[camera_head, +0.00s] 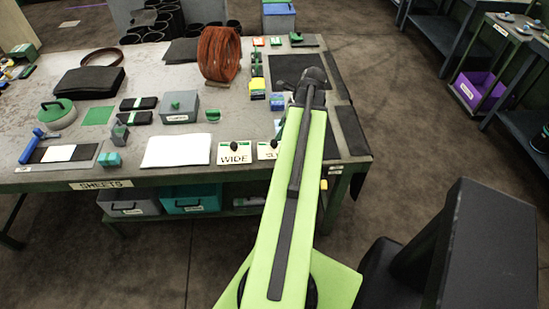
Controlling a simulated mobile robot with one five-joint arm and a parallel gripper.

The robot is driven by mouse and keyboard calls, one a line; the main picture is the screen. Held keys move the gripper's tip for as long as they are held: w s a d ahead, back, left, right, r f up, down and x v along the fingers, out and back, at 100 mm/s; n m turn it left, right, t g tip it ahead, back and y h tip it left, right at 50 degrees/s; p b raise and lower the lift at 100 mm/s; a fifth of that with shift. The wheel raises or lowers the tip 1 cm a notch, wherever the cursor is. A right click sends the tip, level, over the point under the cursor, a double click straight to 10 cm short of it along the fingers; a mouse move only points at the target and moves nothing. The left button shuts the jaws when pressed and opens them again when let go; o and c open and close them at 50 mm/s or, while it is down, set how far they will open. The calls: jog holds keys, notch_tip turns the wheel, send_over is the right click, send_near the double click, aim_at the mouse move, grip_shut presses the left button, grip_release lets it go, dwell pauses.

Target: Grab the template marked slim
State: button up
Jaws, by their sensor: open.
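A pale template marked WIDE (234,153), with a dark knob, lies near the table's front edge. A similar template (267,151) lies just right of it. My arm hides its right part, so only the start of its marking shows, and I cannot read the whole word. My gripper (313,76) is the dark end of my arm. It is over the right part of the table, beyond both templates and apart from them. Its fingers are small and hard to make out, and I see nothing held in it.
The table (140,178) carries a white sheet (176,151), a grey box (180,107), an orange coil (219,54) and several small blocks. Bins (190,199) stand beneath it. Shelves with a purple bin (481,91) stand at right. The floor between is clear.

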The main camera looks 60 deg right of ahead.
aim_at(275, 141)
jog(key=shift+b+x, duration=0.35)
jog(key=shift+x, duration=0.8)
jog(key=b+x, duration=0.4)
jog(key=shift+s+f, duration=0.25)
jog(key=shift+f, duration=0.2)
jog(key=shift+w+f+b, duration=0.15)
jog(key=shift+f+b, duration=0.1)
jog(key=shift+b, duration=0.25)
jog(key=shift+a+r, duration=0.1)
jog(key=shift+r, duration=0.05)
jog(key=shift+c, duration=0.4)
grip_shut()
